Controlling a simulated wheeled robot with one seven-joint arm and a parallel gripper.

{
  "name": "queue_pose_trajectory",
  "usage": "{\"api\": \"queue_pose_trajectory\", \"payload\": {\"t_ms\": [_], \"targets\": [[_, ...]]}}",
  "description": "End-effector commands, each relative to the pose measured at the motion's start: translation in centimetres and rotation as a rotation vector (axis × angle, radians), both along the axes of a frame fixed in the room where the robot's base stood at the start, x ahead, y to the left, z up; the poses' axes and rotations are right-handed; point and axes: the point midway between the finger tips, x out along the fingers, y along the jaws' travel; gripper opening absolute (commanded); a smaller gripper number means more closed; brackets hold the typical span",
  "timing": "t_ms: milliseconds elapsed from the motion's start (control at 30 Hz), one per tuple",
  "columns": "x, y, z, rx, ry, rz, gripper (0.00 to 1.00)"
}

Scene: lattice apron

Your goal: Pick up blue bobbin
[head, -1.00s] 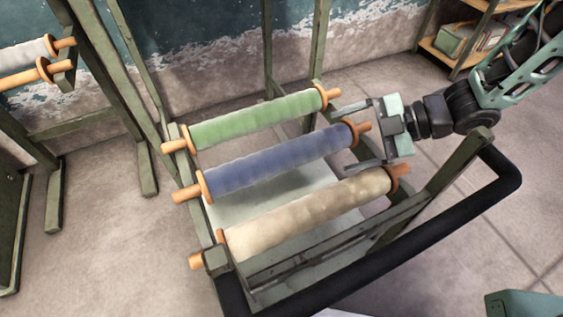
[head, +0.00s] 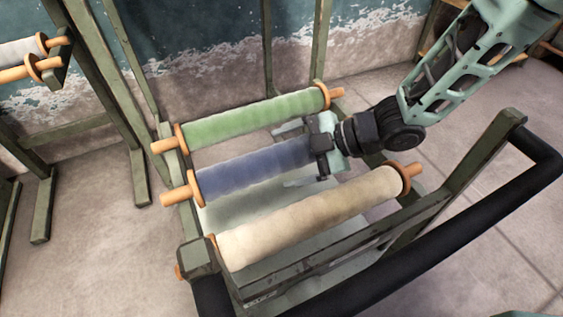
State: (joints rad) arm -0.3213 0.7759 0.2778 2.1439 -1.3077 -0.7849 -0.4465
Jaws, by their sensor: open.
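The blue bobbin (head: 250,169) lies across the cart frame between a green bobbin (head: 250,119) and a cream bobbin (head: 310,215). Its left orange flange and peg show in the head view; its right end is hidden behind my gripper. My gripper (head: 288,156) is open at the right part of the blue bobbin. One finger reaches left on the green bobbin's side and the other on the cream bobbin's side, with the blue roll between them in the picture. I cannot tell whether the fingers touch it.
The cart has a green frame with a dark post (head: 196,262) at the front left and a black handle (head: 440,245) curving along the right. A pale tray (head: 240,210) lies below the bobbins. Another rack with bobbins (head: 22,62) stands at the far left.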

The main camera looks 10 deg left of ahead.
Motion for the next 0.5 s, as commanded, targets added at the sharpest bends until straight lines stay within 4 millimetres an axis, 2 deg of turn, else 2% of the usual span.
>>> {"api": "queue_pose_trajectory", "payload": {"t_ms": [233,267,400,467,500], "targets": [[-0.03,0.48,-0.23,-0.001,0.0,-0.001,0.87],[-0.03,0.48,-0.23,-0.001,0.0,-0.001,0.84],[-0.03,0.46,-0.22,-0.001,0.0,-0.001,0.45],[-0.03,0.45,-0.23,-0.001,0.0,-0.001,0.28],[-0.02,0.5,-0.14,0.001,0.0,-0.001,0.24]]}}
